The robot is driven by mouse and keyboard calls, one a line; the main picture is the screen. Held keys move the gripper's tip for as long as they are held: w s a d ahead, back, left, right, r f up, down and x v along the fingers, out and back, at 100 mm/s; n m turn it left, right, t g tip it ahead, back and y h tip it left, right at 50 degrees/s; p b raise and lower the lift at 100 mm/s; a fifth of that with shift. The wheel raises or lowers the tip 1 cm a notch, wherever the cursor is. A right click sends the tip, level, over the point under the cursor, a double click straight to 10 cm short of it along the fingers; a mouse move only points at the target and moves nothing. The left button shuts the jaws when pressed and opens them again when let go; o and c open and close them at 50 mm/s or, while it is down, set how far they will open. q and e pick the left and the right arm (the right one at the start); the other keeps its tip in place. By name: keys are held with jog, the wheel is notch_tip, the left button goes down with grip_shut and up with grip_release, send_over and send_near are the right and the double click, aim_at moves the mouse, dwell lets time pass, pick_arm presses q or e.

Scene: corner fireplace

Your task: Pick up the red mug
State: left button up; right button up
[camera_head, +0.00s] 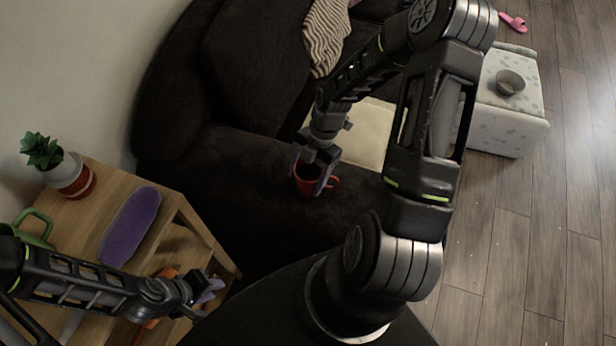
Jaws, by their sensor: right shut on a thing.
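The red mug (305,187) is at the dark sofa's arm (240,170), near the middle of the head view, with its handle toward the right. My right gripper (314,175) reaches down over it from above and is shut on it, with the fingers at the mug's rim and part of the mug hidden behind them. I cannot tell whether the mug touches the sofa. My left gripper (207,293) is at the lower left, beside the wooden side table, away from the mug. I cannot make out its finger gap.
The wooden side table (100,190) at left carries a potted plant (72,177), a purple oblong item (131,226) and a green handled item (38,228). A patterned ottoman (508,125) with a grey bowl (509,82) stands at right.

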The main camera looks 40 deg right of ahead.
notch_tip(320, 180, up, 10)
dwell(0.4)
dwell(0.5)
